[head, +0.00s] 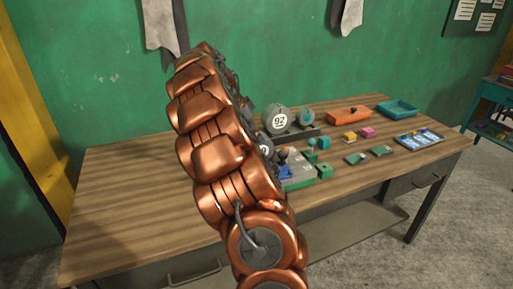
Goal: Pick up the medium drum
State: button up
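A large grey drum with a white label reading 92 (278,120) stands on its side at the back of the wooden table. A smaller grey and teal round piece (305,117) sits just to its right. Another grey round piece with a white label (266,146) shows in front, partly hidden behind my copper arm. I cannot tell for sure which of these is the medium drum. My arm rises through the middle of the view and covers part of the table. My gripper does not show clearly, so its place relative to the drums is hidden.
The wooden table (130,190) is bare on its left. Several small green, yellow and pink blocks lie right of my arm. An orange box (348,116), a teal tray (398,108) and a blue-and-white tray (419,139) are on the right. A green wall stands behind.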

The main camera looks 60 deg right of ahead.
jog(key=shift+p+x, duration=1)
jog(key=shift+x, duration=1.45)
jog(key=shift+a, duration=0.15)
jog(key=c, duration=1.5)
